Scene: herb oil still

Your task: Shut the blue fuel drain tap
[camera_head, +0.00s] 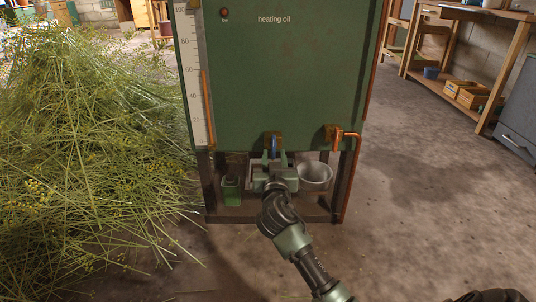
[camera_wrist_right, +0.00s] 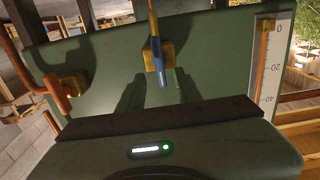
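The blue tap handle (camera_head: 274,147) sits on a brass fitting (camera_head: 278,137) low on the front of the green heating oil tank (camera_head: 280,80). My right gripper (camera_head: 274,156) reaches up to it, with one finger on each side of the handle and apart. The right wrist view, which is upside down, shows the blue handle (camera_wrist_right: 158,62) in front of its brass block (camera_wrist_right: 151,56). Contact with the handle cannot be made out. My left gripper is not in view.
A copper pipe (camera_head: 347,134) leaves the tank to the right of the tap. A metal bucket (camera_head: 315,177) and a green container (camera_head: 231,190) stand beneath the tank. Cut herbs (camera_head: 85,160) are heaped at left.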

